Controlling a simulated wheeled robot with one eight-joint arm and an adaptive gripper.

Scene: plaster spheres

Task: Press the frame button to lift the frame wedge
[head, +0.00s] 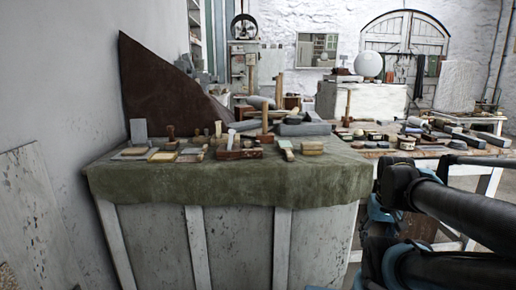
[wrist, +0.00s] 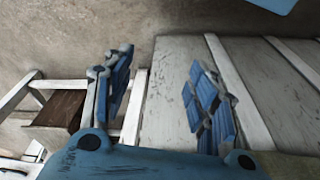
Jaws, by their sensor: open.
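I cannot make out a frame button in either view. I cannot tell for sure which thing is the frame wedge; a large dark brown wedge-shaped panel (head: 165,85) stands at the back left of the cloth-covered bench, against the wall. My gripper (wrist: 160,65) shows in the wrist view with its two blue fingers wide apart and nothing between them. Beyond the fingers are whitish boards (wrist: 175,110) and bare floor. In the head view my dark arm enters at the right, beside the bench; the gripper's fingers are not seen there.
The bench with a green cloth (head: 230,185) holds several tools, blocks and brushes. A second table (head: 375,153) at the right is crowded with small items. A white sphere (head: 368,64) stands farther back. A worn board (head: 38,220) leans at the left wall.

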